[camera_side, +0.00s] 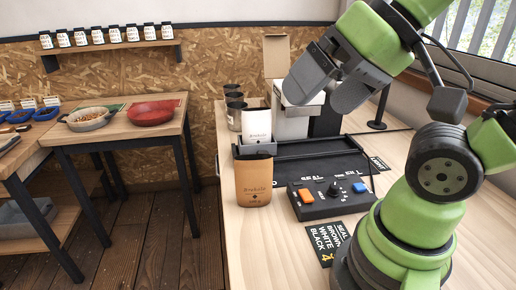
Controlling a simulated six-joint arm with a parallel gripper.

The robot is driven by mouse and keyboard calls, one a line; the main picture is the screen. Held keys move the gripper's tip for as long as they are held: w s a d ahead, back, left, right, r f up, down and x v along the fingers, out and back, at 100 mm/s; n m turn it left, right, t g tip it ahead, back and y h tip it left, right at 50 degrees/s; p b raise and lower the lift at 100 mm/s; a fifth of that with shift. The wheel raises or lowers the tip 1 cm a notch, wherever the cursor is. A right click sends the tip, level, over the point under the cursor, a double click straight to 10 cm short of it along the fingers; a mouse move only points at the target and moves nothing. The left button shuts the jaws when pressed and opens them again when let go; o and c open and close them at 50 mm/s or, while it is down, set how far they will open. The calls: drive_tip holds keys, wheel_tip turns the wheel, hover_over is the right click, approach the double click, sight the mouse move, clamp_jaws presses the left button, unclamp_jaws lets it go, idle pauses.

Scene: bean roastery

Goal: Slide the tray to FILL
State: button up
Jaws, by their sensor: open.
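A dark grey tray-like holder (240,151) sits at the left end of a black track board (322,163). The board carries white lettering, with SEAL near its middle and FILL towards its right end. A white bag (256,122) stands upright at the holder, its lower part hidden. A brown bag (254,183) stands upright in front; I cannot tell whether it is in the holder or on the table. My gripper (322,93) is open and empty, above and to the right of the holder, and appears apart from it. It hides part of a pale machine behind.
Dark cups (234,108) stand behind the bags. A black order card (329,243) lies at the front. A side table holds a red bowl (153,113).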

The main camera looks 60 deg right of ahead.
drive_tip(key=shift+w+r, duration=0.1)
drive_tip(key=shift+w, duration=0.15)
drive_tip(key=c, duration=0.6)
drive_tip(key=w+m, duration=0.1)
drive_tip(key=w, duration=0.1)
drive_tip(key=w+d+m+g, duration=0.1)
drive_tip(key=w+d+m+h, duration=0.1)
drive_tip(key=w, duration=0.1)
drive_tip(key=shift+w+d+r+g, duration=0.25)
drive_tip(key=shift+w+r+g, duration=0.05)
drive_tip(key=shift+g, duration=0.1)
drive_tip(key=shift+c, duration=1)
drive_tip(key=m+g+h, duration=0.1)
drive_tip(key=m+g, duration=0.4)
drive_tip(key=m, duration=0.6)
hover_over(264, 153)
wheel_tip(264, 153, down, 16)
wheel_tip(264, 153, down, 10)
drive_tip(key=shift+w+f, duration=0.1)
drive_tip(key=shift+d, duration=0.1)
clamp_jaws()
